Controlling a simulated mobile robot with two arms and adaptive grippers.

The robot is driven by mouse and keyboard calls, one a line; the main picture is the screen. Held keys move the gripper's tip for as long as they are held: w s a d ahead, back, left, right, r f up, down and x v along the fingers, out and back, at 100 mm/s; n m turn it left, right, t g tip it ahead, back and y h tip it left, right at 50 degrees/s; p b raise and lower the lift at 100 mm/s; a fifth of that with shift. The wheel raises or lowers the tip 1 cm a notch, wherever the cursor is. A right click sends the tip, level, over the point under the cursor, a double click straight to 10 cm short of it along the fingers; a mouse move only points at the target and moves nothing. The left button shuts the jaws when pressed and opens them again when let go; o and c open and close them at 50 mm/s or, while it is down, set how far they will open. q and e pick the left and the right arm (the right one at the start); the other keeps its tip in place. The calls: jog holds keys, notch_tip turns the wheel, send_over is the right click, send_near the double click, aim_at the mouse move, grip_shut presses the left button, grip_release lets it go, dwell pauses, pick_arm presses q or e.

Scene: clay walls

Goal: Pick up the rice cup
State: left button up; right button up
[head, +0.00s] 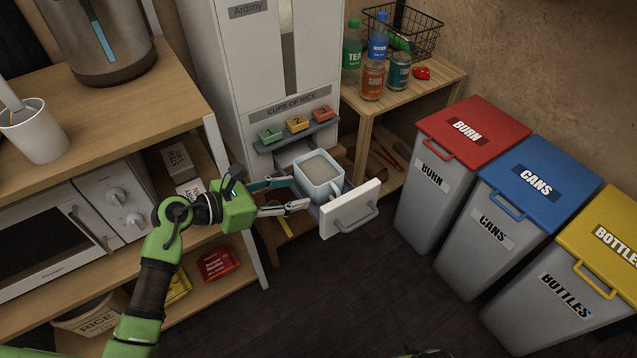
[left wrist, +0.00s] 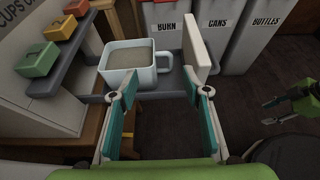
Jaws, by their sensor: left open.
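The rice cup (head: 319,181) is a pale, squarish cup filled with rice, upright in the pulled-out drawer (head: 349,207) of the rice dispenser. In the left wrist view the cup (left wrist: 128,77) is just ahead, its handle (left wrist: 164,62) on the right side. My left gripper (head: 297,193) is open and empty, at the left side of the cup. In the wrist view its fingertips (left wrist: 160,85) straddle the handle's direction; whether they touch the cup is unclear. My right gripper (left wrist: 268,112) shows small at the right of the wrist view, its fingers apart and empty.
The dispenser (head: 270,70) has green, yellow and red numbered buttons (head: 297,124) above the drawer. A shelf with a microwave (head: 60,220) stands left. Red, blue and yellow bins (head: 473,131) stand right. A side table (head: 400,105) holds bottles and cans. The floor in front is clear.

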pick_arm(q)
send_near(333, 186)
jog(key=x, duration=0.3)
jog(key=shift+w+d+b, duration=0.15)
jog(key=shift+b, duration=0.15)
jog(key=b+x, duration=0.1)
jog(key=x, duration=0.5)
jog(key=shift+d, duration=0.2)
pick_arm(e)
jog(key=r, duration=0.2)
jog(key=w+r, duration=0.1)
jog(key=r, duration=0.2)
jog(key=shift+w+r, duration=0.3)
jog(key=shift+r, duration=0.05)
pick_arm(q)
grip_shut()
jog(key=shift+w+r, duration=0.1)
